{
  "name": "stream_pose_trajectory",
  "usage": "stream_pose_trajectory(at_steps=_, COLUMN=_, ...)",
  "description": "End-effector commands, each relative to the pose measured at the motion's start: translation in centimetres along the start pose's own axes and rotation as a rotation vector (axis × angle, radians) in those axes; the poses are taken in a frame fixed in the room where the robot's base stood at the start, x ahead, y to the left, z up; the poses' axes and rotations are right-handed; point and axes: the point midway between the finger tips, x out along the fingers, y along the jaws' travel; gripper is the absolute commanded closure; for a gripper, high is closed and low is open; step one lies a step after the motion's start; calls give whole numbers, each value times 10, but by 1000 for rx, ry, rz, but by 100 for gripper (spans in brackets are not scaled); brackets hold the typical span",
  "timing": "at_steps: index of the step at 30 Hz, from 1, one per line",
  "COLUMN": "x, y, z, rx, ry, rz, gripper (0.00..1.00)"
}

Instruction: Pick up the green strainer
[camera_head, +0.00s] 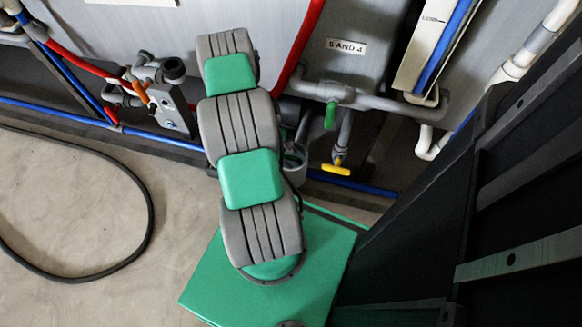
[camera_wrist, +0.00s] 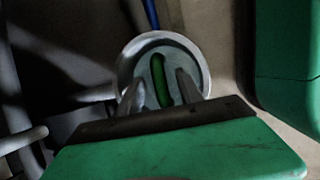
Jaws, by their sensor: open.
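In the wrist view, a narrow, slightly curved green piece (camera_wrist: 160,80) shows inside a round grey container (camera_wrist: 203,67). It may be the green strainer or part of it; its full shape cannot be made out. My gripper (camera_wrist: 160,90) is open, with one grey finger on each side of the green piece. The fingertips overlap the container's opening. I cannot tell whether they touch the green piece or how deep they are. In the head view my arm hides my gripper, and a grey cup-like container (camera_head: 295,167) shows partly beside the arm.
Grey tanks (camera_head: 345,70) stand behind, with pipes, a green valve handle (camera_head: 330,115) and a yellow valve handle (camera_head: 336,169) below. A blue pipe (camera_head: 350,187) runs low along them. A black hose (camera_head: 150,215) lies on the left floor. A dark slatted structure (camera_head: 500,200) fills the right.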

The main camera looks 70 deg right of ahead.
Motion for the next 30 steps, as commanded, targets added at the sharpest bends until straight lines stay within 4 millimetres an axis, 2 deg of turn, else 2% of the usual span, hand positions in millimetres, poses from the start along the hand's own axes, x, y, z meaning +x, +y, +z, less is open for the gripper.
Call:
stream_pose_trajectory(at_steps=1, x=11, y=-2, z=0, rx=1, ry=-1, rz=-2, gripper=57)
stream_pose_trajectory(at_steps=2, x=13, y=-1, z=0, rx=1, ry=-1, rz=-2, gripper=57)
stream_pose_trajectory(at_steps=8, x=11, y=0, z=0, rx=0, ry=0, rz=-1, gripper=57)
stream_pose_trajectory(at_steps=24, x=11, y=0, z=0, rx=0, ry=0, rz=-1, gripper=100)
stream_pose_trajectory(at_steps=30, x=11, y=0, z=0, rx=0, ry=0, rz=-1, gripper=100)
